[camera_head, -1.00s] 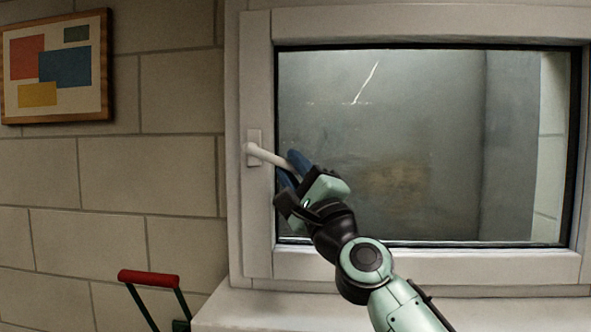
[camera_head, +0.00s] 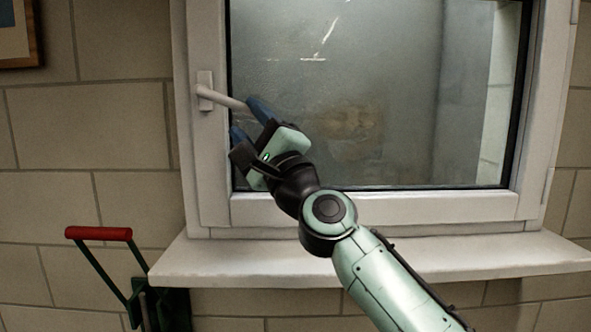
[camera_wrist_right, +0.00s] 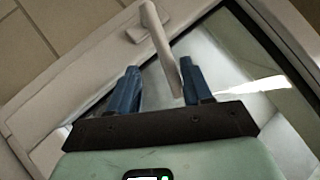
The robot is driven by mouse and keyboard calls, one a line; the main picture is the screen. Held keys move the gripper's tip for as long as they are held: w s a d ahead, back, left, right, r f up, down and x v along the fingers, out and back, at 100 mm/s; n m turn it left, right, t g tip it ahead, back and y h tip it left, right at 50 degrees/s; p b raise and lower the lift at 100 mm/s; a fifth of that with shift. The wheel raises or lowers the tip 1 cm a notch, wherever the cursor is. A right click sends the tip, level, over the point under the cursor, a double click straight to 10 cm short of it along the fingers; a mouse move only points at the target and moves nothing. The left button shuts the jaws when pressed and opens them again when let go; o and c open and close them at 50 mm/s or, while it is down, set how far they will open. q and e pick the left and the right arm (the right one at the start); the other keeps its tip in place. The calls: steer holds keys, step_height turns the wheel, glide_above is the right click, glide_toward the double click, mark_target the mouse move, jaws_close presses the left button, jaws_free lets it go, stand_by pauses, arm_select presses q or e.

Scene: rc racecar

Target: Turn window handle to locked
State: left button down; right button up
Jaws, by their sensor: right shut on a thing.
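The white window handle (camera_head: 222,97) is on the left side of the white window frame (camera_head: 208,180). It points right and slightly down from its base plate. My right gripper (camera_head: 250,120) is at the handle's free end, in front of the glass. Its blue fingers stand on either side of the handle, and I take it as shut on it. In the right wrist view the handle (camera_wrist_right: 163,48) runs down between the fingers (camera_wrist_right: 160,88), close to the right one, with a gap beside the left one. My left gripper is not in view.
A pale sill (camera_head: 400,258) juts out below the window. A red-handled thing with dark green bars (camera_head: 98,233) stands at the lower left. A framed picture (camera_head: 18,38) hangs at the upper left. The block wall left of the window is otherwise bare.

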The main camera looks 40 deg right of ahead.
arm_select(q)
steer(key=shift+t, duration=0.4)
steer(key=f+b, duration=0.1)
steer(key=b, duration=0.1)
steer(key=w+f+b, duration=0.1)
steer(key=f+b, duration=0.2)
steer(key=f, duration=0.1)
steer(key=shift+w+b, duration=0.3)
steer(key=shift+b, duration=0.1)
arm_select(e)
steer(key=s+r+v, duration=0.1)
steer(key=v, duration=1.1)
steer(key=shift+s+d+r, duration=0.15)
steer(key=shift+d, duration=0.35)
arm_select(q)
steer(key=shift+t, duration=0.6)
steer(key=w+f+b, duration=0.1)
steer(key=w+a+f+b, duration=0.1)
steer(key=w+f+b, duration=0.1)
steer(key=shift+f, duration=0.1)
arm_select(e)
steer(key=v, duration=1.3)
steer(key=shift+s, duration=0.15)
